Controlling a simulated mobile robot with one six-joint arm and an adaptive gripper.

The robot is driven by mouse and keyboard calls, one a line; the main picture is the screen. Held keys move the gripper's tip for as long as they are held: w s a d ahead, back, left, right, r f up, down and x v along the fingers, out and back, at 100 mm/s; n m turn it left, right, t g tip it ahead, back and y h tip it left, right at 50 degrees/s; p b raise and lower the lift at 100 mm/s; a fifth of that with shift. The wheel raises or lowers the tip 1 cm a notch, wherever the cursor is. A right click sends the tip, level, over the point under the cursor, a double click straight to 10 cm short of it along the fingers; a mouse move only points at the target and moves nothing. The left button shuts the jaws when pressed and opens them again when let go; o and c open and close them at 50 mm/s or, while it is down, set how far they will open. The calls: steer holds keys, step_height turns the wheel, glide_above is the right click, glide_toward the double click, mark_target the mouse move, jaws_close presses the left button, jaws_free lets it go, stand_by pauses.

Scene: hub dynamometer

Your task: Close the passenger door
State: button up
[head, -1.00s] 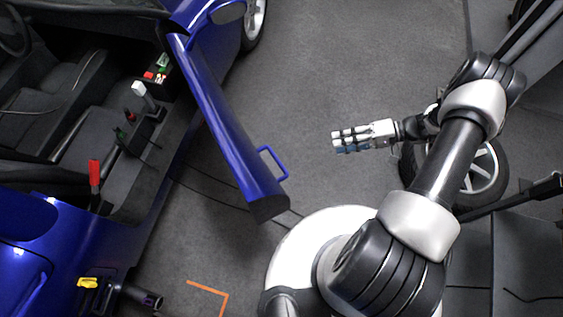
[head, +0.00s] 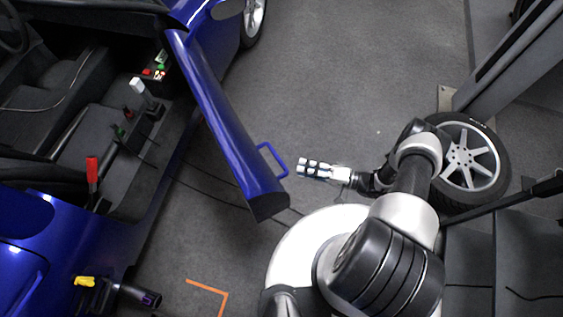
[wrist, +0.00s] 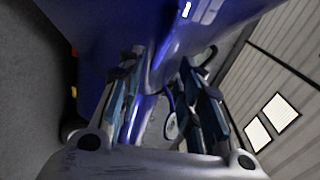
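The blue passenger door (head: 222,118) stands swung out from the car body (head: 50,240), well open. Its blue loop handle (head: 272,160) is on the outer face near the free end. My gripper (head: 300,168) is just right of the handle, pointing left at it, with a small gap in the head view. In the wrist view my gripper (wrist: 160,100) has its two fingers spread apart, with the blue door panel (wrist: 110,25) ahead. Part of the handle (wrist: 168,95) seems to show between the fingers. I cannot tell whether they touch it.
A loose wheel (head: 465,160) lies on the floor at the right, close to my arm. A grey post (head: 510,60) stands behind it. The car's seats and red lever (head: 92,170) show inside the open doorway. The floor (head: 330,80) beyond the door is clear.

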mark_target(282, 162)
steer(key=b+x, duration=0.1)
steer(key=x, duration=0.8)
steer(key=shift+a, duration=0.1)
steer(key=shift+c, duration=0.4)
jaws_close()
